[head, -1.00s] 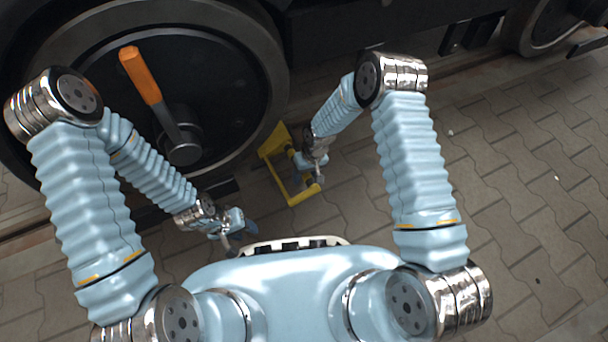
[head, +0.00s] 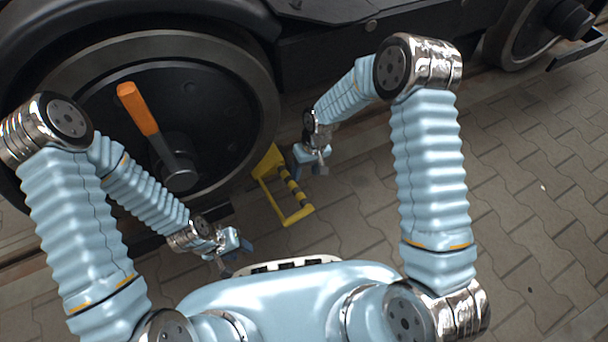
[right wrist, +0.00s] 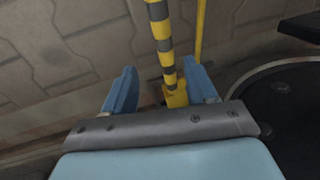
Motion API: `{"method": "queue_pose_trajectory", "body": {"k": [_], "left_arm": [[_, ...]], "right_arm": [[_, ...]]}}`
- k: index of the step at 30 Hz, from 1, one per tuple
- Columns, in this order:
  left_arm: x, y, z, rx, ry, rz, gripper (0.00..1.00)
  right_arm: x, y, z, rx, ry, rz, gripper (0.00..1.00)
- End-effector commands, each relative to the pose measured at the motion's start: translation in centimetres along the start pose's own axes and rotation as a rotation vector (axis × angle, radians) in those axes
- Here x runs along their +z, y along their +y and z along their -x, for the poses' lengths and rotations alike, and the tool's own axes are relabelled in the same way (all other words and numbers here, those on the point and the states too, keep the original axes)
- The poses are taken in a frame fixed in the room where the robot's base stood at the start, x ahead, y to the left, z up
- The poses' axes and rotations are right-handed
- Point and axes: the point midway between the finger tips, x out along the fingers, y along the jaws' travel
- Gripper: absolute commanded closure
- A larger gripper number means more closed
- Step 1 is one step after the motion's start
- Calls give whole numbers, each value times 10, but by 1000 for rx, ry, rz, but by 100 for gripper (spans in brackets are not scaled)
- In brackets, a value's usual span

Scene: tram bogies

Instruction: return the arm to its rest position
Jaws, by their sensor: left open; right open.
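My right gripper (head: 312,168) hangs in the air at the upper right of the yellow frame in the head view. In the right wrist view its two blue fingers (right wrist: 160,92) stand apart with nothing held between them. My left gripper (head: 238,258) is open and empty, low beside the large wheel and near the front of my body. The yellow frame (head: 297,217) has a yellow and black striped bar (head: 294,187). The bar also shows in the right wrist view (right wrist: 161,40), beyond the fingers.
A large dark wheel (head: 225,110) of the bogie fills the left. A lever with an orange handle (head: 138,108) sticks out from its hub. A second wheel (head: 530,35) is at the top right. The paved ground (head: 530,210) at the right is clear.

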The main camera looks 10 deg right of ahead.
Motion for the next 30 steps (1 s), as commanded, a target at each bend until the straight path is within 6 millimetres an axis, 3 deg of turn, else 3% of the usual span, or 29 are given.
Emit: {"method": "queue_pose_trajectory", "body": {"k": [17, 20, 24, 27, 30], "left_arm": [[0, 2, 6, 0, 0, 0, 57], [0, 12, 29, 0, 0, -2, 57], [1, 30, 71, 1, 0, -6, 57], [2, 39, 92, 2, -1, -9, 57], [3, 44, 103, 2, -2, -11, 57]], "right_arm": [[6, -1, 2, -9, 0, -10, 43], [35, -7, 8, -56, 12, -62, 43], [104, -23, 25, -138, 53, -202, 43], [149, -33, 41, -165, 85, -301, 43], [180, -38, 53, -170, 108, -371, 43]]}}
